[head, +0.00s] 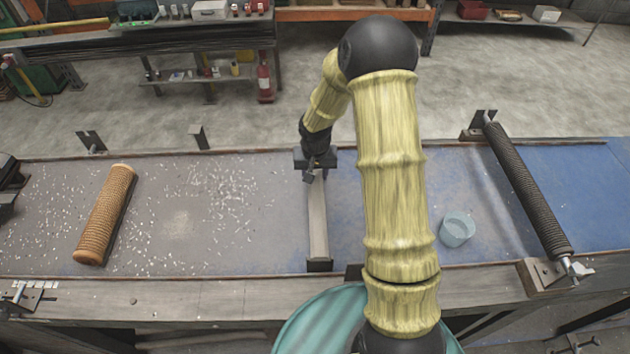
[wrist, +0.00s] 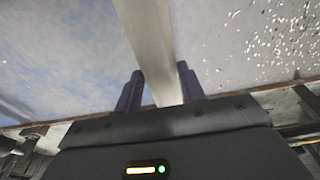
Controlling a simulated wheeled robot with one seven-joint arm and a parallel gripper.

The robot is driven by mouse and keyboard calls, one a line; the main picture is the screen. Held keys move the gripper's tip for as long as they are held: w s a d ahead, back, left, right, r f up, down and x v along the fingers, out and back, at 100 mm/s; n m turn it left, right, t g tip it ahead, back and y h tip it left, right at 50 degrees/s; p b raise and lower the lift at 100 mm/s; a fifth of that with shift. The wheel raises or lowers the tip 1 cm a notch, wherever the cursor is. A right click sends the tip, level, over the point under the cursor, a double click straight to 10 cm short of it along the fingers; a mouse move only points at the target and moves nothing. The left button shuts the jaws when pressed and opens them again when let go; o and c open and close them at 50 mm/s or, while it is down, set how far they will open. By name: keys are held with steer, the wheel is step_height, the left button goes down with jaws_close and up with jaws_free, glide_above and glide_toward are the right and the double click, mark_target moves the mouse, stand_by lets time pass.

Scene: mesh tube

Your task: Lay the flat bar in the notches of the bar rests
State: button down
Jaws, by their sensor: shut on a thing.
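The flat bar (head: 318,222) is a long, pale grey strip lying front to back across the bench in the head view. My gripper (head: 311,174) is shut on its far end. In the wrist view the bar (wrist: 150,45) runs between the two dark purple fingers of my gripper (wrist: 160,90). A small black block, seemingly a bar rest (head: 319,265), stands at the bar's near end by the bench's front edge. I cannot tell whether the bar sits in its notch or just above. The far rest is not clearly visible; my gripper covers that area.
A tan ribbed roller (head: 104,215) lies to the left on the bench (head: 250,255). A light blue cup (head: 456,230) stands right of my arm. A dark mesh roller (head: 527,190) spans the right side. Black brackets (head: 198,136) stand along the back edge. White flecks litter the left surface.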

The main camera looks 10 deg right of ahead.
mark_target(316, 178)
steer(key=shift+d, duration=0.2)
steer(key=shift+w+f+p, duration=0.1)
steer(key=shift+f+p, duration=0.5)
steer(key=shift+f, duration=1.45)
steer(key=shift+f, duration=0.1)
steer(key=c, duration=0.9)
jaws_free()
steer(key=shift+o, duration=0.2)
steer(key=r, duration=0.4)
steer(key=s+r+b, duration=0.1)
steer(key=r, duration=0.3)
steer(key=s+r+b, duration=0.1)
steer(key=r, duration=0.3)
steer(key=shift+a, duration=0.2)
